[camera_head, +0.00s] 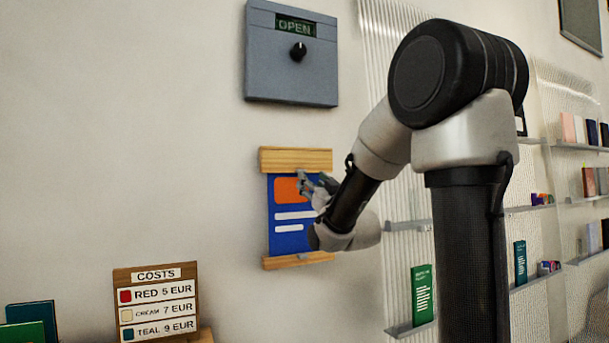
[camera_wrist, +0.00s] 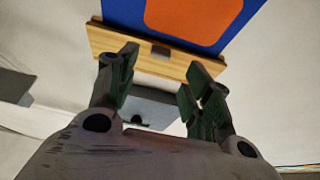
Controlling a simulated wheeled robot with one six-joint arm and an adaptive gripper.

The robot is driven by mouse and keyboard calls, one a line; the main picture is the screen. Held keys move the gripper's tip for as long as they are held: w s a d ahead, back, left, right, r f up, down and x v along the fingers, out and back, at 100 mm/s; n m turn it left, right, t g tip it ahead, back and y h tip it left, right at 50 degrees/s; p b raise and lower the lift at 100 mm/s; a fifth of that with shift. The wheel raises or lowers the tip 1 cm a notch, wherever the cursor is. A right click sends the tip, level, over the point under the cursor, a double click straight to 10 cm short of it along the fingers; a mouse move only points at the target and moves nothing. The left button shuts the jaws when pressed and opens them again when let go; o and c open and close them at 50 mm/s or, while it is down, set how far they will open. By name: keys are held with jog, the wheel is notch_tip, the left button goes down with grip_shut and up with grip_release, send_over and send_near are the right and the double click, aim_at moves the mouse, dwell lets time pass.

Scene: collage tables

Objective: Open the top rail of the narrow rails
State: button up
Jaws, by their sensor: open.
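The narrow rails are two light wooden bars on the wall. The top rail (camera_head: 296,160) runs along the upper edge of a blue poster (camera_head: 284,237) with an orange block and white lines. The bottom rail (camera_head: 285,262) has a small grey tab. My gripper (camera_head: 308,182) is in front of the poster's upper right part, just below the top rail in the picture. In the wrist view the top rail (camera_wrist: 115,44) crosses beyond my open, empty fingers (camera_wrist: 163,68), with a dark tab (camera_wrist: 160,52) between them. Contact with the rail cannot be told.
A grey box (camera_head: 291,72) with an "OPEN" display and black knob hangs above the rails. A costs sign (camera_head: 157,302) stands at lower left beside books (camera_head: 31,320). Shelves (camera_head: 408,328) with books are on the right. The wall left of the poster is bare.

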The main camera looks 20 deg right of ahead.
aim_at(300, 161)
jog(key=x, duration=0.6)
jog(key=shift+w, duration=0.4)
jog(key=shift+r, duration=0.15)
grip_shut()
